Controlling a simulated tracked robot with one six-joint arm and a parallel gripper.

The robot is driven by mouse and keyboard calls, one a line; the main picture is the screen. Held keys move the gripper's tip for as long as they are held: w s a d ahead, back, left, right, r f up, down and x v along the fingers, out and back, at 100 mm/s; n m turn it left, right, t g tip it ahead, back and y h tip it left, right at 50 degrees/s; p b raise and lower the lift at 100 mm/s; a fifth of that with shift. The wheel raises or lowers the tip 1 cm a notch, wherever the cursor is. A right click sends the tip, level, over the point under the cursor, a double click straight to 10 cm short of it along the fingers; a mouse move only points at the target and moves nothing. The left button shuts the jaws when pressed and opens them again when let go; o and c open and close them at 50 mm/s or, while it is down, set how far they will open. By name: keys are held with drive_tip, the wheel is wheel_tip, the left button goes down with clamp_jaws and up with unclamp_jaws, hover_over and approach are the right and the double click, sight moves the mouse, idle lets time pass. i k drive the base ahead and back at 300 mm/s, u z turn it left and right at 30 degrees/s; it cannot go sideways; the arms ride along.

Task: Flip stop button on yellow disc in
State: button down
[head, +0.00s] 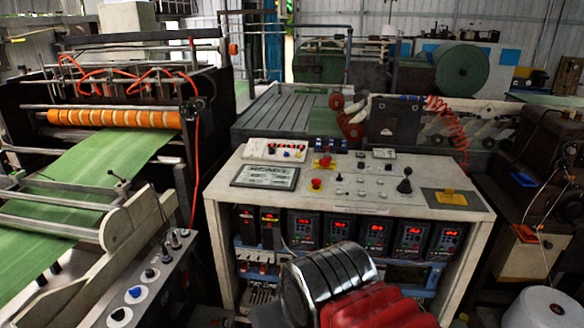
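A red stop button (316,184) on a small yellow disc sits on the pale top of the control desk (215,187), left of the middle. Just behind it is a second red piece on a yellow base (324,162), too small to tell its exact form. Black, chrome and red parts of my own arm rise at the bottom centre, in front of the desk and below the button. They hide part of the desk's lower front. No gripper fingertips show, and nothing is seen touching the button.
A black ball-topped lever (405,181) stands to the right on the desk, near a yellow plate (451,197). A framed panel (265,177) lies left. Green sheet (105,165) runs through a machine at left. A white roll (545,308) is at lower right.

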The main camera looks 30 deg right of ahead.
sight(315, 181)
drive_tip(key=i, duration=0.8)
drive_tip(key=z, duration=0.8)
drive_tip(key=i, duration=0.55)
drive_tip(key=z, duration=0.35)
